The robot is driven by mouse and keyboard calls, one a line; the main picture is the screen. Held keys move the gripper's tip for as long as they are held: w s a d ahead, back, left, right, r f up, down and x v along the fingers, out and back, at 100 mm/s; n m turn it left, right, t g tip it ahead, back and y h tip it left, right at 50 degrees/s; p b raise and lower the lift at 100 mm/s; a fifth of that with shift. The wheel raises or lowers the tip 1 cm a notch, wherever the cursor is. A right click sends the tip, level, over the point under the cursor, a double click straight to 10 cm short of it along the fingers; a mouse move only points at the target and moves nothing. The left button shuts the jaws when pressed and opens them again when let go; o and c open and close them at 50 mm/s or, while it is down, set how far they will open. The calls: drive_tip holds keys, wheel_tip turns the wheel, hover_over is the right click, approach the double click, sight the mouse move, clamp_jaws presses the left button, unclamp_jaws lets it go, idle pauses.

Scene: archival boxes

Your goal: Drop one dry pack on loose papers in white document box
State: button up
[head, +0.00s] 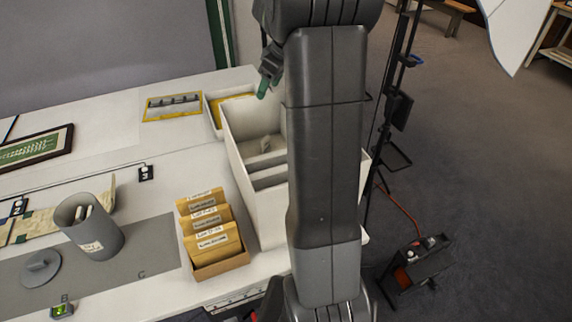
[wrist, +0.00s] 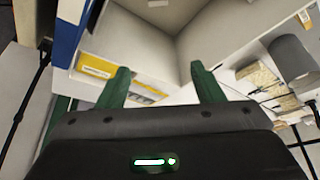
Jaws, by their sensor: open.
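The white document box (head: 238,160) stands on the table, partly hidden behind my arm. Its inside is split by upright dividers. A small pale item (head: 265,144) lies in its far compartment; I cannot tell whether it is a dry pack or paper. The grey canister (head: 98,240) at the left is open, with white packs (head: 85,213) inside. My gripper (head: 263,88) is above the far part of the box. In the wrist view its green fingers (wrist: 162,87) are wide apart with nothing between them. The canister also shows in the wrist view (wrist: 297,58).
A small carton of tan envelopes (head: 220,263) stands left of the box. A round grey lid (head: 40,268) lies on the grey mat (head: 150,262). A black stand (head: 398,105) rises right of the table.

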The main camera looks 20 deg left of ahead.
drive_tip(key=w+v, duration=0.1)
drive_tip(key=v, duration=0.9)
drive_tip(key=shift+s, duration=0.5)
drive_tip(key=s+x, duration=0.1)
drive_tip(key=x, duration=1.2)
drive_tip(key=shift+w+a+r+p, duration=0.1)
drive_tip(key=shift+w+r+p, duration=0.15)
drive_tip(key=shift+r+p, duration=0.7)
drive_tip(key=shift+w+a+r+p, duration=0.1)
drive_tip(key=shift+w+r+p, duration=0.1)
drive_tip(key=shift+r+p, duration=0.8)
